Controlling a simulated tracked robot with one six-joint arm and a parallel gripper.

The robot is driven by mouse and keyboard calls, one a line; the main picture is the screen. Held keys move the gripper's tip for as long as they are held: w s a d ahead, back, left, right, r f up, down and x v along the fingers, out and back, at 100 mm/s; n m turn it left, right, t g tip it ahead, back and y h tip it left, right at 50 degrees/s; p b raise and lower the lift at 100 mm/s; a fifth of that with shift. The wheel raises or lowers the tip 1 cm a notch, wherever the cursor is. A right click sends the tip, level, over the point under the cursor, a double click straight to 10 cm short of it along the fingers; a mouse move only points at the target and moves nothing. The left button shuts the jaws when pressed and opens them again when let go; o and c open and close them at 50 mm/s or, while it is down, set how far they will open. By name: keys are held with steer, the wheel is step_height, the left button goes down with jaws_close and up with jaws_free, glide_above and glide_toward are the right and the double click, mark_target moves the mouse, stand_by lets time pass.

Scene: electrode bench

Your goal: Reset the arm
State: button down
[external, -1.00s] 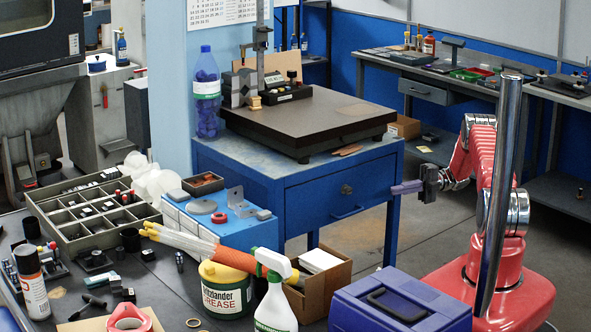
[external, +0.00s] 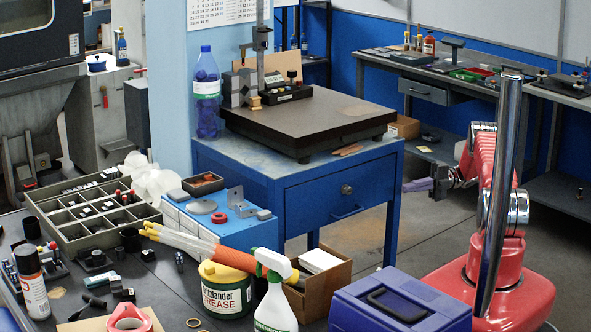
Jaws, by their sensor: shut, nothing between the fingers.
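My gripper (external: 418,185) is in the right part of the external view, at the end of my red arm (external: 478,165). It is shut and empty. It hangs in free air just right of the blue bench (external: 350,188), above the grey floor. A chrome post (external: 499,190) stands in front of part of my arm and hides some of its links.
A blue toolbox (external: 400,298), a spray bottle (external: 274,295), a grease tin (external: 225,290) and a cardboard box (external: 322,290) stand in the foreground. A dark surface plate (external: 330,125) lies on the blue bench. A workbench (external: 480,95) runs along the back wall.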

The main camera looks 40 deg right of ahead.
step_height(320, 180, down, 8)
steer(key=s+a+n+h, duration=0.2)
steer(key=n+h, duration=0.1)
steer(key=n, duration=0.3)
steer(key=s+a+r+n+g+h, duration=0.2)
steer(key=s+a+n+g+h, duration=0.15)
steer(key=n, duration=0.45)
steer(key=s+a+r+n+t+h, duration=0.1)
steer(key=s+a+r+n+h, duration=0.2)
steer(key=s+a+r+n, duration=0.4)
steer(key=s+a+r+n+t+h, duration=0.2)
steer(key=s+a+r+n+h, duration=0.2)
steer(key=r, duration=1)
steer(key=s+a+r+n+t+h, duration=0.2)
steer(key=s+a+r+n+h, duration=0.2)
steer(key=s+a+r+n, duration=0.6)
steer(key=a+n, duration=0.1)
steer(key=n, duration=0.2)
steer(key=shift+s+a+r+n, duration=0.25)
steer(key=shift+a+r+n, duration=0.05)
steer(key=shift+r+n, duration=0.1)
